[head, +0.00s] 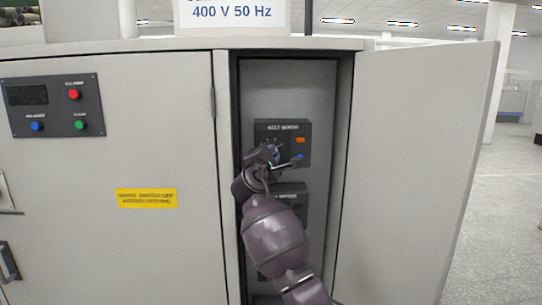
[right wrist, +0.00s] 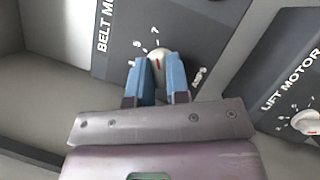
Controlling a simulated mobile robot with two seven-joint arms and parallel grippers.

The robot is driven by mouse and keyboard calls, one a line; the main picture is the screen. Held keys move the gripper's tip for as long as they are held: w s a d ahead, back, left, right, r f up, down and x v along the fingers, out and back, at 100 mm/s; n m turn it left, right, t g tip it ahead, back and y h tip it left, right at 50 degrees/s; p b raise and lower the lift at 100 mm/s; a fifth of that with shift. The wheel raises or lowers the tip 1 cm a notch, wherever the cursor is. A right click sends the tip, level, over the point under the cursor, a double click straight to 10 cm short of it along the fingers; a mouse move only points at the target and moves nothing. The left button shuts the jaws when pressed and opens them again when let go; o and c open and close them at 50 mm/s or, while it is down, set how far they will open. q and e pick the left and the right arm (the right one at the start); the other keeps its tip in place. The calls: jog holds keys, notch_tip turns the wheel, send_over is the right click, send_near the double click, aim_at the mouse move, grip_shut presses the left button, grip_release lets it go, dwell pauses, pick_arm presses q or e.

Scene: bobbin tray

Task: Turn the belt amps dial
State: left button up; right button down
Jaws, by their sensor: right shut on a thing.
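The belt motor panel (head: 290,132) is a dark plate inside the open cabinet bay, with an orange part and a blue button on its right side. The belt amps dial (right wrist: 157,58) is a pale knob with a red pointer mark, ringed by white numbers, in the right wrist view. My right gripper (right wrist: 158,74) has its blue fingers on either side of the knob and is shut on it. In the head view my right gripper (head: 270,160) reaches into the bay and partly covers the dial. My left gripper is not in view.
The lift motor panel (right wrist: 290,75) has its own similar dial (right wrist: 304,122) near the belt panel. The cabinet door (head: 415,150) stands open on the right. The left cabinet front carries a button panel (head: 55,105) and a yellow label (head: 147,198).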

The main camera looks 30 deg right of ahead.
jog(key=shift+f, duration=0.1)
jog(key=c, duration=1.1)
grip_release()
jog(key=shift+a, duration=0.1)
jog(key=b+v, duration=0.1)
jog(key=v, duration=0.9)
jog(key=shift+s+a+b, duration=0.25)
jog(key=shift+a+b, duration=0.05)
